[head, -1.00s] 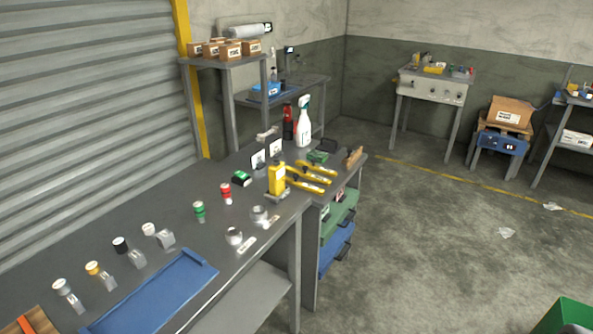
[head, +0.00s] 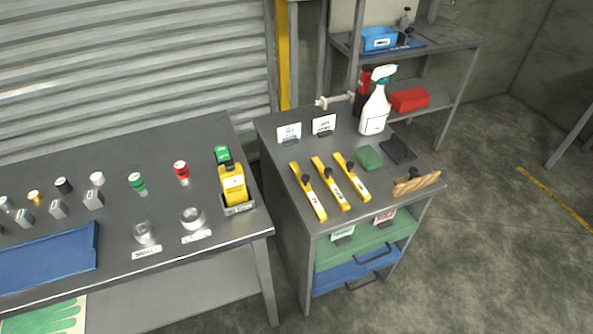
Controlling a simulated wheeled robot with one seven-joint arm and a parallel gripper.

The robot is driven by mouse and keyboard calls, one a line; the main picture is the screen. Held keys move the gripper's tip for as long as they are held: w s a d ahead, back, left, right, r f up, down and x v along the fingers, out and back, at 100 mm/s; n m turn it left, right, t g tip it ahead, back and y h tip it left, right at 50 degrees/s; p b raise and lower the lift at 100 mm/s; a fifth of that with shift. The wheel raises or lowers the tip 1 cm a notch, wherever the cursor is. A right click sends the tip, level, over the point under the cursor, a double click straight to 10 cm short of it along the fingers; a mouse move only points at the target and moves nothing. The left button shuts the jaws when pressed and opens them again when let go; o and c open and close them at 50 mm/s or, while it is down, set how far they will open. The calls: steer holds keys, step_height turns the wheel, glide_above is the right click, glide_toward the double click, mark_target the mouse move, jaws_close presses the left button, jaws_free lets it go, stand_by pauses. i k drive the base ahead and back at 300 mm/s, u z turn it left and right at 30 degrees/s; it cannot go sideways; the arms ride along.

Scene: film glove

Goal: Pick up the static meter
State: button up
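A yellow handheld device with a dark top, which looks like the static meter (head: 233,185), stands upright in a small grey holder (head: 239,209) at the right end of the long grey table. The holder's front carries a label too small to read. A green-capped item (head: 222,153) stands just behind the device. My gripper is not in view.
Small metal cups (head: 192,217) and colored-cap bottles stand left of the device; a blue tray (head: 48,256) lies further left. A grey drawer cabinet (head: 285,222) beside the table holds yellow tools (head: 328,184) and a spray bottle (head: 374,110). Open floor lies right.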

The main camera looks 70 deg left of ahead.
mark_target(232, 175)
steer(key=i, duration=0.45)
steer(key=u, duration=4.7)
steer(key=i, duration=0.5)
steer(key=z, duration=0.05)
